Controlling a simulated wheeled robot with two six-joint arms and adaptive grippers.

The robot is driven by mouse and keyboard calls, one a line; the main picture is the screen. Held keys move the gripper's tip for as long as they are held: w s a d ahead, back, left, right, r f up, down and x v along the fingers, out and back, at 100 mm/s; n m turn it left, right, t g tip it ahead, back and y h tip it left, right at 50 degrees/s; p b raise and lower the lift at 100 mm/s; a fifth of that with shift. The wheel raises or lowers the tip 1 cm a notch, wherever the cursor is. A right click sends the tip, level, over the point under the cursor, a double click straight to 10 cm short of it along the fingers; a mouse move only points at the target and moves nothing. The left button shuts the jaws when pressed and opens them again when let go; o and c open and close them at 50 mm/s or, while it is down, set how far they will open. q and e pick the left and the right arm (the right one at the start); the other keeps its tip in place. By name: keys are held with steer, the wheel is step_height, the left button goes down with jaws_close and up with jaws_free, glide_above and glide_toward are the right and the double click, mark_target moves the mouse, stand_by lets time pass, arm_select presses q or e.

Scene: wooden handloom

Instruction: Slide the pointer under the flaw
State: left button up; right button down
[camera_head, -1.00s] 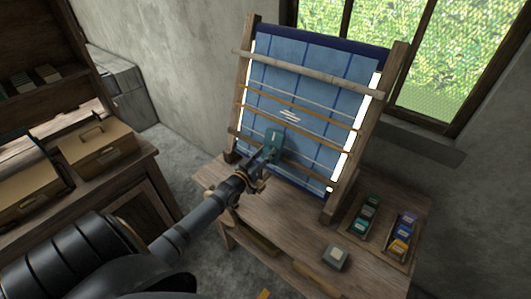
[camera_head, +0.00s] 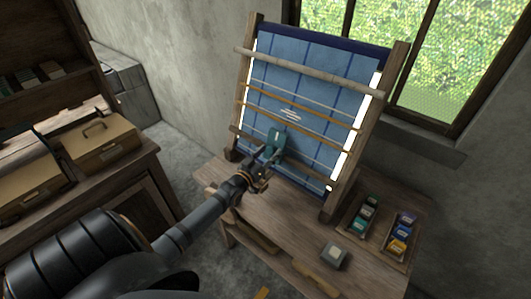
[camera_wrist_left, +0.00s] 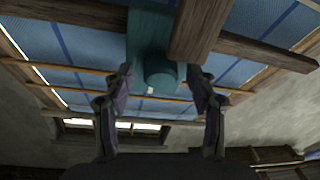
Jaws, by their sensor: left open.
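The loom holds a blue checked cloth (camera_head: 317,73). The flaw, a patch of short white lines (camera_head: 290,115), is on the cloth's middle left. The teal pointer (camera_head: 276,137) sits on a rail (camera_head: 308,157) below the flaw and a little to its left. My left gripper (camera_head: 265,158) is open at the pointer's lower end. In the left wrist view, the pointer's round teal knob (camera_wrist_left: 161,73) is between the two spread fingers (camera_wrist_left: 160,82), with gaps at both sides. The flaw cannot be made out there. My right gripper is out of view.
Wooden bars cross the loom, and its right post (camera_head: 362,135) stands beside the cloth. The bench (camera_head: 290,225) carries a small grey box (camera_head: 335,255) and trays of coloured spools (camera_head: 398,240). A cabinet with boxes (camera_head: 100,148) stands at left.

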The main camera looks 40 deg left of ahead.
arm_select(q)
steer(key=s, duration=1.2)
steer(key=shift+d, duration=0.1)
